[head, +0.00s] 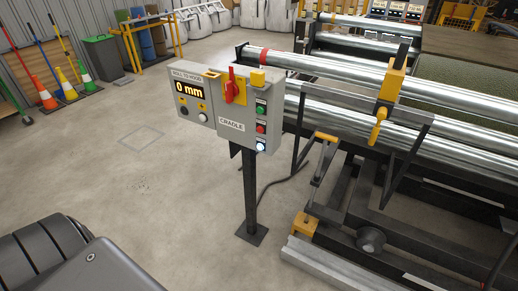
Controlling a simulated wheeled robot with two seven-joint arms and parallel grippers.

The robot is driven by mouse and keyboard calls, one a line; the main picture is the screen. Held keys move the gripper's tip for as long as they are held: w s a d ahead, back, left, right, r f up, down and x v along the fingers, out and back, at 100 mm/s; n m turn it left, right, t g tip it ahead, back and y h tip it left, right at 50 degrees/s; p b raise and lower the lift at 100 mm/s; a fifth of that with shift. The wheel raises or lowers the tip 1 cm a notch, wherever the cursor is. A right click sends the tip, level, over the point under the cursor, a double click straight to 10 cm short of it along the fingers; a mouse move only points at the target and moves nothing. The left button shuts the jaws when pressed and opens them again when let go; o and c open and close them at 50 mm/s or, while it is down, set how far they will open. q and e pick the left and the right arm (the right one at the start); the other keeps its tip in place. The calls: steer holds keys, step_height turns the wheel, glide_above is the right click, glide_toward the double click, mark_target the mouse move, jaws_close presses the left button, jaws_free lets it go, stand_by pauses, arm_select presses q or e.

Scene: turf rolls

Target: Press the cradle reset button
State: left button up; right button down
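A grey control panel stands on a dark post in the head view. Its right box (226,108), labelled CRADLE, has a red handle (230,92) on a yellow plate. Down its right side are a green button (261,108), a red button (261,128) and a bluish-white button (261,147) that looks lit. The small button labels are too small to read. The left box has a display (189,89) reading 0 mm, with a black button (184,110) and a white button (203,117) below. Neither gripper is in view.
Steel rollers (340,70) and a dark machine frame fill the right side, with yellow-ended brackets near the panel. The post's square foot (252,234) is on the concrete floor. Floor left of the post is clear. Cones and brooms stand at the far left wall.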

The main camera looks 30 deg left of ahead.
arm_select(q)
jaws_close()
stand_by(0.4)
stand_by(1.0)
